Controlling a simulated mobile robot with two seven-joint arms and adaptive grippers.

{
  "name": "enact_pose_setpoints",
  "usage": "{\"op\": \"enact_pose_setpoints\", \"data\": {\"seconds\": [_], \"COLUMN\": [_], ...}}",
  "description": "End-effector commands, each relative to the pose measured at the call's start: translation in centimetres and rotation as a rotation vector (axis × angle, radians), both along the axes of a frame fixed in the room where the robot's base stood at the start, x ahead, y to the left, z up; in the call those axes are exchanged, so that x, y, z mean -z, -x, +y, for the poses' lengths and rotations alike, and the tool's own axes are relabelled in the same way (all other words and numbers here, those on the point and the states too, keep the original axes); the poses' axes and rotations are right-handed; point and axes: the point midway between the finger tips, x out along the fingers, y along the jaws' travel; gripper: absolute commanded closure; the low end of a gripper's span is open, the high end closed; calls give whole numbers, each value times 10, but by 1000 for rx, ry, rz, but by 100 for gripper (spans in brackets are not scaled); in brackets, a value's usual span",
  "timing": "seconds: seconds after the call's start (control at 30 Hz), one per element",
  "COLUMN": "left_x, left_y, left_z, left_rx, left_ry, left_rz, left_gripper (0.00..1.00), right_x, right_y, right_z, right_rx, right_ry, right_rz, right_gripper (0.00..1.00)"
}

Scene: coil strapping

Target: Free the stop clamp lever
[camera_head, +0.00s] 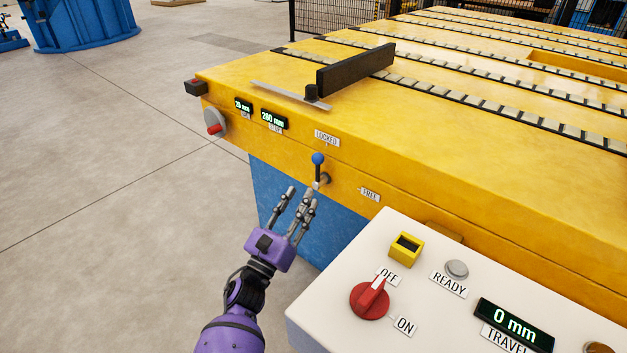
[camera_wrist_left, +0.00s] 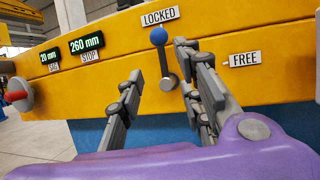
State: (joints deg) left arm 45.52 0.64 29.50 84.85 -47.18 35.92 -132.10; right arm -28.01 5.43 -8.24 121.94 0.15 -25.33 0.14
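The stop clamp lever (camera_head: 318,170) is on the front face of the yellow table, a dark rod with a blue ball knob. It points up toward the LOCKED label (camera_head: 327,138); the FREE label (camera_head: 370,194) is to its lower right. In the left wrist view the lever (camera_wrist_left: 163,59) stands upright just under LOCKED. My left gripper (camera_head: 299,199) is open and empty, just below and in front of the lever, fingers pointing toward it. In the wrist view its fingers (camera_wrist_left: 160,78) are spread, with the lever beyond and between them. My right gripper is not in view.
The yellow table (camera_head: 450,150) carries a black stop bar (camera_head: 355,69) and roller strips. Two displays read 20 mm and 260 mm. A white control panel (camera_head: 420,290) with a red knob (camera_head: 369,299) at OFF stands at lower right. Open floor lies left.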

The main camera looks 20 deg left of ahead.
Motion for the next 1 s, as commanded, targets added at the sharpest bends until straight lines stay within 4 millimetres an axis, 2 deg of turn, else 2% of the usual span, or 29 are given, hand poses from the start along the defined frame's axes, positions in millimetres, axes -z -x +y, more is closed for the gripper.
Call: {"op": "enact_pose_setpoints", "data": {"seconds": [0.17,0.4,0.53,0.9,0.93,1.0], "left_x": [-7,-22,-26,-30,-30,-30], "left_y": [-14,-49,-63,-70,-70,-70], "left_z": [-3,-9,-10,-11,-11,-11], "left_rx": [-4,-3,-4,-5,-5,-4], "left_ry": [-26,-23,-23,-21,-21,-21], "left_rz": [-9,-8,-6,-4,-4,-4], "left_gripper": [66,66,66,66,68,77], "right_x": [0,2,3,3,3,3], "right_y": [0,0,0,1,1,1], "right_z": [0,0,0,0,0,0], "right_rx": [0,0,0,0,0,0], "right_ry": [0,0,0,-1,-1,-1], "right_rz": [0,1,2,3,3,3], "right_gripper": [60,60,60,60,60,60]}}
